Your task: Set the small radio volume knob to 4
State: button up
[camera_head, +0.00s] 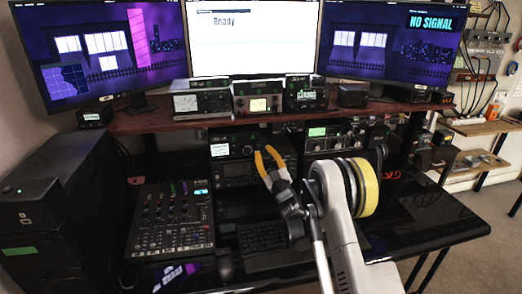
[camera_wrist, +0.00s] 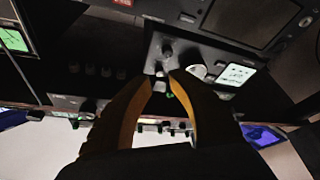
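A small radio with a pale lit display (camera_head: 219,150) sits under the shelf in the head view. What looks like the same radio's front panel (camera_wrist: 200,52) shows upside down in the wrist view, with a lit display at its right. A larger round knob (camera_wrist: 167,48) and a small knob (camera_wrist: 160,71) are on that panel. My gripper (camera_head: 264,151) has yellow fingers held apart in front of the radio's right part. In the wrist view my gripper (camera_wrist: 160,79) has its tips around or just short of the small knob; contact cannot be told. Knob labels are unreadable.
A mixer (camera_head: 170,218) and a keyboard (camera_head: 262,238) lie on the desk below. Another radio with a green display (camera_head: 317,132) stands to the right. The shelf (camera_head: 150,122) above carries several meters and boxes under three monitors.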

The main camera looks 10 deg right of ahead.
aim_at(260, 144)
jog(key=shift+b+x, duration=0.35)
jog(key=shift+x, duration=1.5)
grip_shut()
jog(key=shift+m, duration=0.4)
jog(key=m+h, duration=0.2)
jog(key=m, duration=0.1)
jog(key=m+h, duration=0.2)
jog(key=m, duration=0.2)
jog(key=shift+a+m+t+h, duration=0.15)
jog(key=shift+m+t+h, duration=0.15)
jog(key=shift+t, duration=0.1)
jog(key=m+h, duration=0.1)
jog(key=m, duration=0.2)
jog(key=m+h, duration=0.2)
jog(key=m, duration=0.2)
jog(key=shift+g, duration=0.4)
jog(key=shift+m+h, duration=0.3)
jog(key=shift+h, duration=0.1)
